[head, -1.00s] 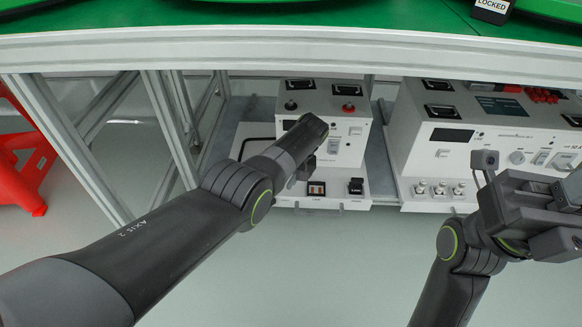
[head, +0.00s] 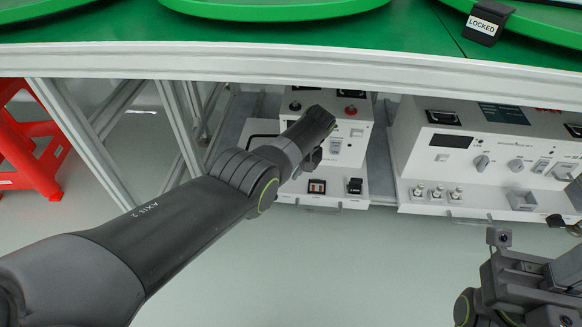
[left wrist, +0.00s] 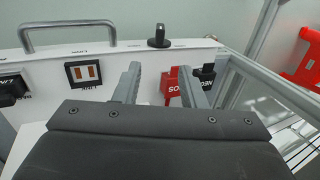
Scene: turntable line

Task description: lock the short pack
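A white unit (head: 325,104) with a red button stands on the shelf under the bench; its front ledge carries a LINK socket (head: 317,186) and a black connector (head: 355,186). My left gripper (left wrist: 160,72) is open over this ledge. In the left wrist view, a red connector (left wrist: 171,82) shows between its fingers, and a black one (left wrist: 206,73) lies just right of them. A black knob (left wrist: 159,38) stands beyond. Contact cannot be told. In the head view my left wrist hides part of the ledge. My right gripper (head: 515,270) is at the lower right, its fingers unclear.
A wider white unit (head: 478,160) with knobs and switches stands to the right. The bench edge (head: 250,68) runs above, with green discs and a LOCKED tag (head: 488,22). A metal handle (left wrist: 70,28) is on the ledge's edge. A red stool (head: 35,150) stands left.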

